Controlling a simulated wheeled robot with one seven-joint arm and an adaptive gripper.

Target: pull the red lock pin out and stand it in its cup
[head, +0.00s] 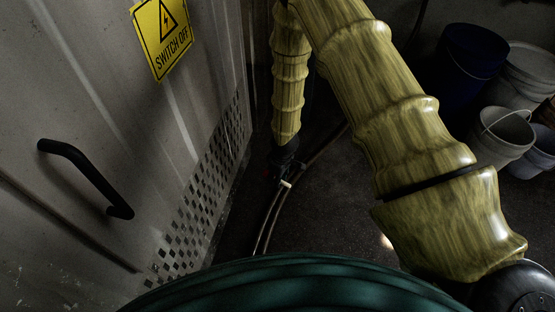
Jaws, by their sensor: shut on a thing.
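My arm, in a yellow-green sleeve, reaches down from the top of the head view. My gripper (284,172) hangs at its lower end, dark and small against the dark floor, close to the perforated panel. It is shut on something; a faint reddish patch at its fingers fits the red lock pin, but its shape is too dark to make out. A small pale piece (286,184) shows just below the fingers. I cannot make out the pin's cup or the pin's hole.
A grey metal cabinet wall with a black handle (88,172), a yellow switch-off sign (162,38) and a perforated vent (205,195) stands at left. Hoses (268,222) run along the floor. Several buckets (503,135) stand at right. A dark green rounded surface fills the bottom edge.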

